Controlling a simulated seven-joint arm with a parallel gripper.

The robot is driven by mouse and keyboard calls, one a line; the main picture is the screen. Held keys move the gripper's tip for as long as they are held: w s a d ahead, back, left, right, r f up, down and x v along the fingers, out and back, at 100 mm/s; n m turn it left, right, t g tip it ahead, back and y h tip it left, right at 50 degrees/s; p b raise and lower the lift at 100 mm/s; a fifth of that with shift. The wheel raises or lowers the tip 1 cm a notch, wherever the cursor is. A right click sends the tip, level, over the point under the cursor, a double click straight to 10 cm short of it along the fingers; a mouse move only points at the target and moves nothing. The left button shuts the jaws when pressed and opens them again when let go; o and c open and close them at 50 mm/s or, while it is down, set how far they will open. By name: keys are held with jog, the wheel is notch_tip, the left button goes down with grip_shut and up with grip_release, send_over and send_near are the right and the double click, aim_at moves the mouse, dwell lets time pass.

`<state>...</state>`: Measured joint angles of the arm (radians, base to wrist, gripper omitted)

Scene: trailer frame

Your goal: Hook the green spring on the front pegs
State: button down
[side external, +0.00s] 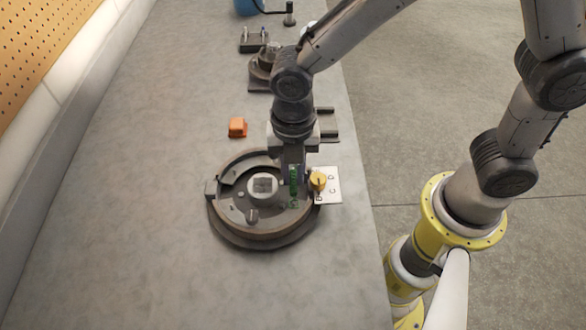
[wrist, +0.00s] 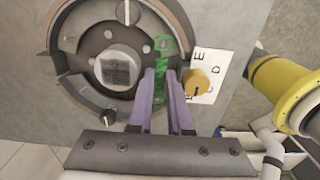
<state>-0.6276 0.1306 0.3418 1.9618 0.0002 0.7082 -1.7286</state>
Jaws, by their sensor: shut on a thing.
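The green spring (side external: 294,186) is over the right part of the round drum assembly (side external: 262,232) in the side view. In the wrist view the spring (wrist: 161,62) stands lengthwise between the purple fingertips of my gripper (wrist: 161,82), which is shut on it. Its far end reaches beyond the fingertips over the drum plate (wrist: 100,40). My gripper (side external: 293,172) points down at the drum in the side view. The fingers hide part of the spring. I cannot tell whether either spring end touches a peg.
A yellow knob (side external: 317,180) sits on a white lettered card (side external: 330,188) just right of the drum. An orange block (side external: 237,127) lies behind the drum. Dark fixtures (side external: 262,68) stand farther back. The bench (side external: 120,220) is clear to the left and in front.

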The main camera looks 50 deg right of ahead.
jog(key=shift+f, duration=0.65)
dwell(1.5)
jog(key=c, duration=0.8)
grip_release()
jog(key=shift+c, duration=1.4)
jog(key=shift+r, duration=3.5)
